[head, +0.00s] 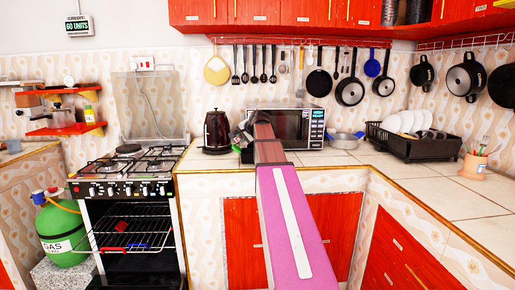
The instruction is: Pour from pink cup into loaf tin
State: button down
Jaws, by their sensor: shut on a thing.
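My arm reaches forward from the bottom of the head view over the counter. My gripper (241,136) is at its far end, small and dark, in front of the left part of the microwave. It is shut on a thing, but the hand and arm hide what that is. I cannot make out a pink cup or a loaf tin anywhere in this view. Anything right behind my arm is hidden.
A dark kettle (216,131) stands just left of my gripper, the microwave (291,126) behind it. A metal pan (345,139) and a black dish rack (412,143) with plates are to the right. A gas stove (128,165) is left. The right counter is mostly clear.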

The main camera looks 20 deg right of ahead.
jog(key=shift+s+d+r+m+t+y, duration=0.2)
jog(key=shift+t+y, duration=0.2)
jog(key=shift+t, duration=0.2)
jog(key=shift+s+d+r+m+t+y, duration=0.1)
jog(key=shift+d+m+t+y, duration=0.1)
jog(key=shift+t+y, duration=0.3)
jog(key=shift+s+d+r+m+t+y, duration=0.1)
jog(key=shift+s+r+m+t+y, duration=0.15)
jog(key=shift+t, duration=0.45)
dwell(1.6)
jog(key=shift+s+d+y, duration=0.1)
jog(key=shift+d+y, duration=0.1)
jog(key=shift+y, duration=0.05)
jog(key=shift+s+d+t, duration=0.2)
jog(key=shift+s+t, duration=0.05)
jog(key=shift+t, duration=0.25)
jog(key=shift+s+d+m, duration=0.15)
jog(key=shift+d+m, duration=0.05)
jog(key=shift+m, duration=0.05)
jog(key=shift+t+y, duration=0.3)
jog(key=shift+t, duration=0.2)
jog(key=shift+s+d+m+t, duration=0.15)
jog(key=shift+m+t, duration=0.15)
jog(key=shift+t, duration=0.1)
jog(key=shift+s+d+t+y, duration=0.1)
jog(key=shift+s+t+y, duration=0.05)
jog(key=shift+t+y, duration=0.15)
